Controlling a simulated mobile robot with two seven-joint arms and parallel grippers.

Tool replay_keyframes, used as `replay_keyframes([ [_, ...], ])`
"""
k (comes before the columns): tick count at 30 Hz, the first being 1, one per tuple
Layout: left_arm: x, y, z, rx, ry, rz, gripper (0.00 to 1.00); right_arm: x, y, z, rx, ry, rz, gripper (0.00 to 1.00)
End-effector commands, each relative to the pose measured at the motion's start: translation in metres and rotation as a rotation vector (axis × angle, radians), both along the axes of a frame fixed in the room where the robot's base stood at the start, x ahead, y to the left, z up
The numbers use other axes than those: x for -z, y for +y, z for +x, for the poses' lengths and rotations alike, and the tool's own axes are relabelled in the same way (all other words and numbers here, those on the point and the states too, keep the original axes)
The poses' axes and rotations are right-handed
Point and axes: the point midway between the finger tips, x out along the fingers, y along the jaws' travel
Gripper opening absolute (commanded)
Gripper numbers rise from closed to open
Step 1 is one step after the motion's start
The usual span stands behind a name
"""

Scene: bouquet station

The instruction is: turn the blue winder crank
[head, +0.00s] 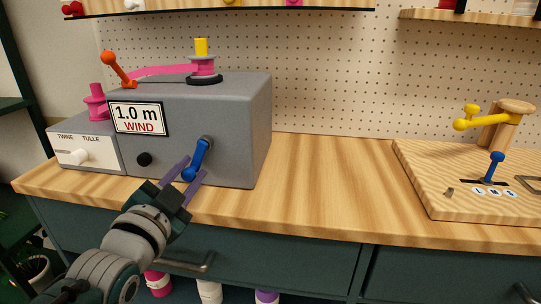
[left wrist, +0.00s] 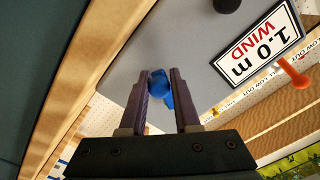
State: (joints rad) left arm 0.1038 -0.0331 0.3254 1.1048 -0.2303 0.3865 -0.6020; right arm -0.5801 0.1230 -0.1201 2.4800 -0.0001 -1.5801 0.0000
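The grey winder box (head: 225,110) has a blue crank (head: 203,150) low on its front right. The crank arm slants down and left from its pivot, with its handle end at my left gripper (head: 188,175). The fingers sit on both sides of that handle. A sign (head: 138,118) on the box reads "1.0 m WIND". My right gripper is out of view.
An orange lever (head: 116,66) and a pink spool (head: 204,66) are on top of the box. A black knob (head: 144,159) is left of the crank. A wooden board (head: 440,175) with a blue lever (head: 494,165) lies at right. The counter between is clear.

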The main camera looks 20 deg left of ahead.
Motion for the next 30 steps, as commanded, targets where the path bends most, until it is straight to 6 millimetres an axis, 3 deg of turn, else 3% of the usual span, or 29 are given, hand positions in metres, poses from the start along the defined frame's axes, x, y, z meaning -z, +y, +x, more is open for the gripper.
replay_keyframes([
  [1,-0.001,0.0,0.001,0.0,-0.003,0.0,0.36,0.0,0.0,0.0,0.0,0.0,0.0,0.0],
  [7,0.0,0.0,0.0,0.0,0.001,-0.001,0.58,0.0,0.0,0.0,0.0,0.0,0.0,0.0],
  [17,0.001,-0.002,-0.006,-0.001,0.005,-0.002,0.58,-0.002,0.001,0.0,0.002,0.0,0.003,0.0],
  [30,0.001,-0.02,-0.083,-0.001,0.005,-0.003,0.58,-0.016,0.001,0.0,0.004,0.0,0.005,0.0],
])
